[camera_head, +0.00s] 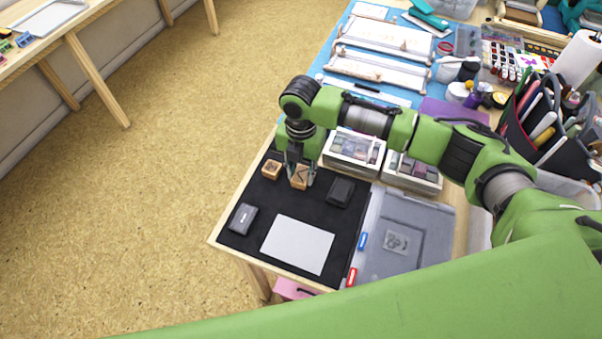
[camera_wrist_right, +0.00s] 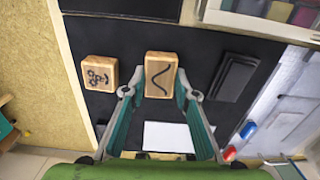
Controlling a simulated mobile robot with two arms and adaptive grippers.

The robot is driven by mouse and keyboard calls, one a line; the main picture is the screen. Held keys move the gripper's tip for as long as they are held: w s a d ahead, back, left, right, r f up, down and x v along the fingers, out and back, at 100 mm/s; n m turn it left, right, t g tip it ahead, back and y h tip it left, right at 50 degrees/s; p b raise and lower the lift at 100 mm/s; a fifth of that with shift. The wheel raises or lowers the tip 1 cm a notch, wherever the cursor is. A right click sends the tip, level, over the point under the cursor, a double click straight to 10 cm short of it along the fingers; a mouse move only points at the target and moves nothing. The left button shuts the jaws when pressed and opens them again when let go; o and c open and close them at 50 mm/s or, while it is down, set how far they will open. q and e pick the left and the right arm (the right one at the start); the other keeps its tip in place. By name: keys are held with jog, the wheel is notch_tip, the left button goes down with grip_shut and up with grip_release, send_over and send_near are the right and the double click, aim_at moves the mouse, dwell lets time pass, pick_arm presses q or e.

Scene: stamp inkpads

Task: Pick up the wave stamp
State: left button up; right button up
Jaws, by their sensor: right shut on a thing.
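The wave stamp (camera_head: 299,182) is a small wooden block on the black mat (camera_head: 258,198). In the right wrist view the wave stamp (camera_wrist_right: 160,76) shows a black wavy line on its top face. My right gripper (camera_head: 299,176) comes down over it, and its fingers (camera_wrist_right: 160,96) are shut on the stamp from both sides. I cannot tell whether the stamp is lifted off the mat. A second wooden stamp (camera_head: 271,169) with a curly mark stands just left of it; it also shows in the right wrist view (camera_wrist_right: 99,73). My left gripper is not in view.
A dark inkpad (camera_head: 341,191) lies right of the wave stamp, another (camera_head: 243,219) at the mat's left. White paper (camera_head: 298,245) lies in front. Clear-lidded boxes (camera_head: 354,153) stand behind, and a grey plastic case (camera_head: 410,225) lies right of the mat.

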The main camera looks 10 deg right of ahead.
jog(key=shift+w+r, duration=0.1)
jog(key=shift+r, duration=0.6)
jog(key=s+d+r+b, duration=0.1)
jog(key=s+d+r, duration=0.5)
jog(key=s+r, duration=0.5)
jog(key=shift+s+r, duration=0.25)
jog(key=shift+s, duration=0.7)
